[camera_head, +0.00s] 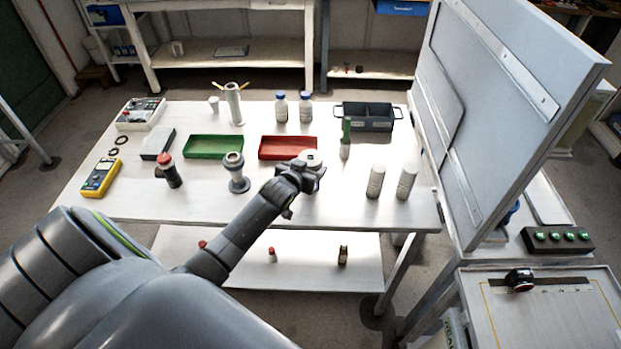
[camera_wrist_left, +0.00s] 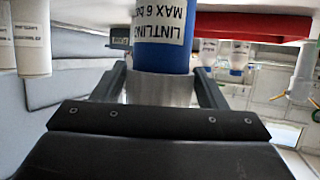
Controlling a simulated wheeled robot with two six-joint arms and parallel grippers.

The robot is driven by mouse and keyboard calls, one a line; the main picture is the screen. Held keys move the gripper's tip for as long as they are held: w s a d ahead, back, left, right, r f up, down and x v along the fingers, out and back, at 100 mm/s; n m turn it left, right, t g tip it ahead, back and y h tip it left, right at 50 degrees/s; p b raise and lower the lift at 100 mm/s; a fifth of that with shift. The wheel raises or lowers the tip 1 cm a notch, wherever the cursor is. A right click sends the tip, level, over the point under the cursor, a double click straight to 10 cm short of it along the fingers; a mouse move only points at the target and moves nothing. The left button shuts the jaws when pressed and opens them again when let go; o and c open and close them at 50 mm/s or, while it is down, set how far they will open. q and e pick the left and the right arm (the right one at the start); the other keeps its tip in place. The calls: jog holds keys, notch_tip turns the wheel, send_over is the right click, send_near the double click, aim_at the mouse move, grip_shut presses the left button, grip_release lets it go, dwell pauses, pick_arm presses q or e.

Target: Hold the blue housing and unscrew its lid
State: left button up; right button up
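The blue housing (camera_wrist_left: 165,25) shows in the left wrist view, which is upside down. It has a white label with black print. Its silver-grey lid end (camera_wrist_left: 160,88) lies between the fingers of my left gripper (camera_wrist_left: 160,85), and both fingers look flush against its sides. In the head view, my left gripper (camera_head: 304,174) is at the middle of the table. The pale round top of the lid (camera_head: 312,157) shows just behind it, while my gripper hides most of the housing. My right gripper is not in view.
A red tray (camera_head: 286,148) lies just behind the housing, and a green tray (camera_head: 213,147) to the left. A grey flanged fitting (camera_head: 236,172) stands left of my gripper. Two white bottles (camera_head: 375,182) stand to the right. The table's front edge is mostly clear.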

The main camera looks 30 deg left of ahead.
pick_arm(q)
jog(key=c, duration=1)
notch_tip(320, 180, up, 10)
jog(key=shift+r+b, duration=0.1)
jog(key=shift+b, duration=0.65)
jog(key=o, duration=0.8)
jog(key=c, duration=0.8)
